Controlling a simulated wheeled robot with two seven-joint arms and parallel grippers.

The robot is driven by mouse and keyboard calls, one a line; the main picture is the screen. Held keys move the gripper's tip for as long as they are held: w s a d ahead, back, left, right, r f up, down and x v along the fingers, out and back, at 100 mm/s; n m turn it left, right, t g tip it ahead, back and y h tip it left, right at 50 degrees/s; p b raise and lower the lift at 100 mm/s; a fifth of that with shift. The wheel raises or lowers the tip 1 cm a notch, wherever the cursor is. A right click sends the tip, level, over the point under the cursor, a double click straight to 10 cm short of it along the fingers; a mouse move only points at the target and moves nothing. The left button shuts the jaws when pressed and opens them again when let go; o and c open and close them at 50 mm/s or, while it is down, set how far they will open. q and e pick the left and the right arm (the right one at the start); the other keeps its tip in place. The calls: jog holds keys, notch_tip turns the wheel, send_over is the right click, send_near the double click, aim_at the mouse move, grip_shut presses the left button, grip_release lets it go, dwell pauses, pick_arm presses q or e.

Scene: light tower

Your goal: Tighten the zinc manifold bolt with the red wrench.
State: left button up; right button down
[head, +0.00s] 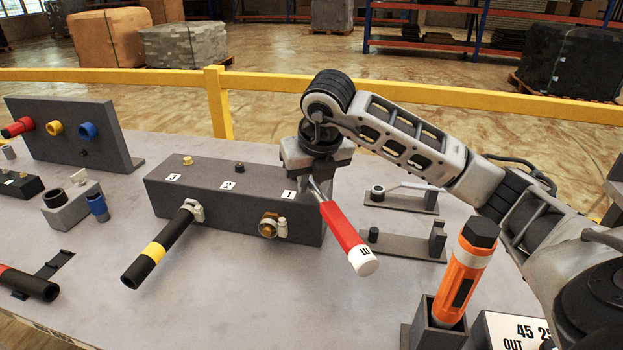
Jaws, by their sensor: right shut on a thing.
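The red wrench (343,235) has a red handle, a white marked end and a silver shaft. My right gripper (313,178) is shut on it by the shaft end, and the handle slants down to the right. The gripper is over the right end of the dark grey manifold (205,205), near the label 1. A brass-coloured bolt (187,160) by label 3 and a dark bolt (239,168) by label 2 show on its top. No zinc bolt shows clearly; the spot by label 1 is partly hidden by the gripper and wrench. My left gripper is not in view.
A black pipe with a yellow band (155,250) and a brass fitting (268,226) stick out of the manifold's front. Right of it are two grey racks, one with a silver wrench (405,187). An orange tool (465,270) stands in a holder. The front middle table is clear.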

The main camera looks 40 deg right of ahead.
jog(key=shift+f, duration=0.1)
jog(key=shift+a+f+m, duration=0.1)
jog(key=shift+a+m, duration=0.35)
jog(key=shift+m, duration=0.25)
jog(key=shift+w+a+f+m+g+h+p, duration=0.1)
jog(key=shift+w+a+m+g+h+p, duration=0.2)
jog(key=shift+m, duration=0.4)
jog(key=shift+s+a, duration=0.1)
jog(key=shift+a, duration=0.05)
